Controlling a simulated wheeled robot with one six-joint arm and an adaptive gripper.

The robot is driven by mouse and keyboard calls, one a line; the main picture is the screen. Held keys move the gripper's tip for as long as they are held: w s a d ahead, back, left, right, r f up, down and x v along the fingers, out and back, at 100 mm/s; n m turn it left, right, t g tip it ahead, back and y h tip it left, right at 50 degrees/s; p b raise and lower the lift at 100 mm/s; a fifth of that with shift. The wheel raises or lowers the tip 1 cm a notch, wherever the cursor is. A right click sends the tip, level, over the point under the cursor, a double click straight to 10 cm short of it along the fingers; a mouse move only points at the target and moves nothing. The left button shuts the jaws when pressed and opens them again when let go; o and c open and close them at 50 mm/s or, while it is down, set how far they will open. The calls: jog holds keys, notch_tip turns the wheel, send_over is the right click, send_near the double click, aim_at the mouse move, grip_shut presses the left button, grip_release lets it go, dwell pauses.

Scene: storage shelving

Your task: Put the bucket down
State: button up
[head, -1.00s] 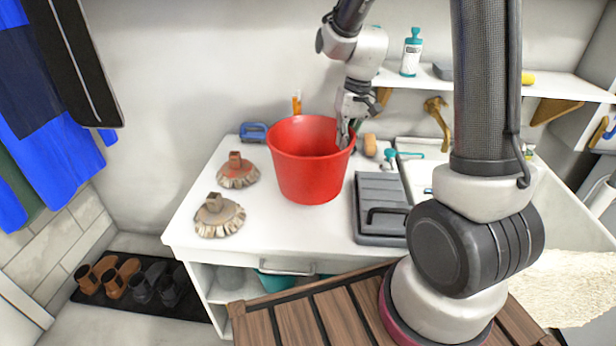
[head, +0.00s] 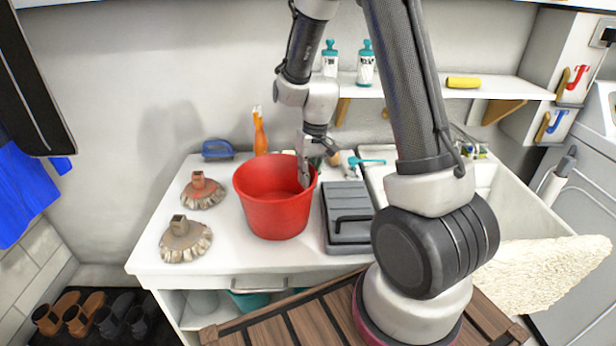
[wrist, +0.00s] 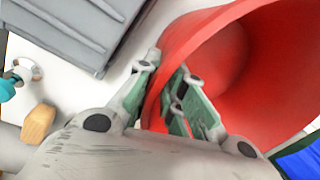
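The red bucket (head: 272,213) is upright over the white counter (head: 225,256), between two brush heads and a grey case. Its base looks at or very near the counter top; I cannot tell for sure whether it touches. My gripper (head: 304,178) comes down from above at the bucket's right side. In the wrist view my gripper (wrist: 165,95) straddles the bucket's wall (wrist: 215,60), one finger outside and the other inside, and looks closed on it. The inside of the bucket looks empty where it shows.
Brush heads (head: 203,191) (head: 186,240) stand left of the bucket. The grey case (head: 346,207) lies close on its right. An orange bottle (head: 260,135) and a blue brush (head: 217,150) are behind. A sink (head: 500,190) is at the right, under a shelf (head: 420,90).

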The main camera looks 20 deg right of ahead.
jog(key=shift+o, duration=0.8)
notch_tip(320, 180, up, 12)
jog(key=d, duration=0.2)
jog(key=s+d+r+t, duration=0.1)
jog(key=s+r+t, duration=0.1)
jog(key=s+r, duration=0.4)
jog(key=s+d+r+t+h, duration=0.1)
jog(key=s+r, duration=0.5)
jog(key=s, duration=1)
jog(key=shift+s+d+r+t+h, duration=0.25)
jog(key=shift+d+r+t+h, duration=0.05)
jog(key=shift+d+t, duration=0.35)
